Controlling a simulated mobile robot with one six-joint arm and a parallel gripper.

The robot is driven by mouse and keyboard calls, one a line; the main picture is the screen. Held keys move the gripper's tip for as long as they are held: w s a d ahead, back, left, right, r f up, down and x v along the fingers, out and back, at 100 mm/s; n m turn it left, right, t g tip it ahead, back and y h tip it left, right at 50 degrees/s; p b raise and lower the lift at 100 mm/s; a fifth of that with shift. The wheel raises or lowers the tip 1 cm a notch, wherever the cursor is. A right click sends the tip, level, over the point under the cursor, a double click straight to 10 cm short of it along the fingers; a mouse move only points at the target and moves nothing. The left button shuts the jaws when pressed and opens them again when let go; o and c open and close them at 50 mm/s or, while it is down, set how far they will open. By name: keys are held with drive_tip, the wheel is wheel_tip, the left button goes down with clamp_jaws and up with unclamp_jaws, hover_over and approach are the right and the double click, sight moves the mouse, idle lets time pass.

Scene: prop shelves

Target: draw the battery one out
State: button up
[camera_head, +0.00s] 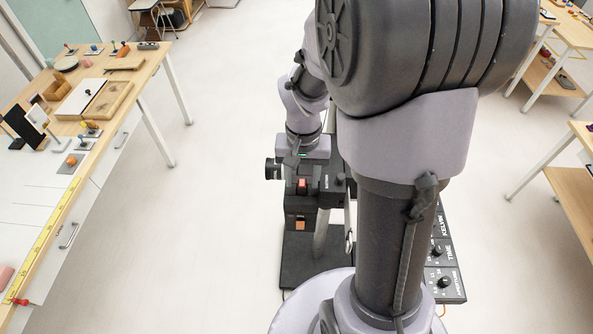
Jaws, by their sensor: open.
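A black camera-like prop (318,182) stands upright on a dark base (298,262), with a round lens (272,168) facing left. Its front has a red piece (302,186) and, lower down, an orange-tan piece (300,223). Which part is the battery one cannot be read from here. My gripper (308,152) points down at the top of the prop, just above the red piece. It is open. Its fingertips are hard to tell from the black body, so I cannot tell whether they touch it. My arm hides the prop's right side.
A black panel (446,262) with knobs labelled KELVIN, TIME and APERTURE lies right of my arm. A long bench (100,150) with small props and a yellow tape (50,240) runs along the left. Shelves (575,180) stand at the right.

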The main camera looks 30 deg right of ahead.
drive_tip(key=shift+f, duration=0.6)
clamp_jaws()
